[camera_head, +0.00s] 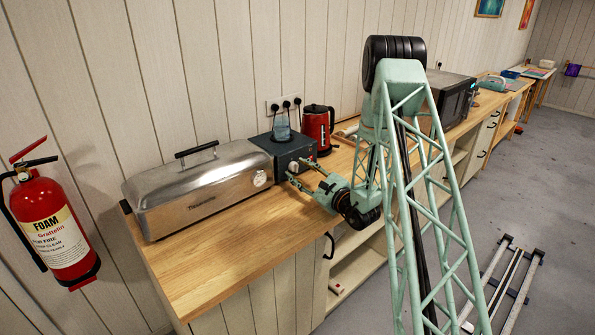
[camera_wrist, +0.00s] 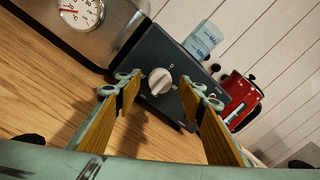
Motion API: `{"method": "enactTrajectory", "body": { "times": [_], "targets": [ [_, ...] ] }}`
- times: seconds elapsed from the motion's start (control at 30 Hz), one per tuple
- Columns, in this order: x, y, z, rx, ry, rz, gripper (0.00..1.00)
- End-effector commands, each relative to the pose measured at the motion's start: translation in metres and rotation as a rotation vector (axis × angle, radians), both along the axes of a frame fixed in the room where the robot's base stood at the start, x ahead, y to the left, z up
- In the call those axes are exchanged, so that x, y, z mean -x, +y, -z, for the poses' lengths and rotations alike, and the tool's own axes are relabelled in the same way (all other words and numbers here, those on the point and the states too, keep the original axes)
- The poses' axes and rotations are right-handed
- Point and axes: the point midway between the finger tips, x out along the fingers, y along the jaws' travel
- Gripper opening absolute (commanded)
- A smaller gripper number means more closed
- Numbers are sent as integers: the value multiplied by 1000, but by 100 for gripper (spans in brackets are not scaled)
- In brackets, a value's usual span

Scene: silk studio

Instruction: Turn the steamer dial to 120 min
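The steamer (camera_head: 200,190) is a long silver box with a black lid handle, lying on the wooden counter. Its dark control box (camera_head: 285,150) is at its right end. In the wrist view the white dial (camera_wrist: 160,81) sits on the dark front panel (camera_wrist: 165,50), with small marks around it too small to read. A round thermometer (camera_wrist: 82,12) is on the steamer's silver front. My gripper (camera_wrist: 158,95) is open, its two wood-coloured fingers on either side of the dial in the picture. It also shows in the head view (camera_head: 300,173), in front of the control box. I see no contact with the dial.
A glass of bluish liquid (camera_head: 282,127) stands on the control box. A red kettle (camera_head: 318,126) is just to its right, and a dark microwave (camera_head: 450,98) is farther along. The counter (camera_head: 225,260) is clear in front of the steamer. A red extinguisher (camera_head: 55,225) hangs at left.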

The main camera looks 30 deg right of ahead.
Motion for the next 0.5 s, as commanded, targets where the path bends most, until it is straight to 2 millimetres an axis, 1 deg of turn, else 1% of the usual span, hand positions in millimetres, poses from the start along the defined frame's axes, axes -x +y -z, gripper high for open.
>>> {"method": "enactTrajectory", "body": {
  "times": [0.17, 0.5],
  "targets": [
    [-8, 2, 0, 1, -1, -1, 36],
    [-9, 2, 0, 0, 0, 0, 36]
  ]
}}
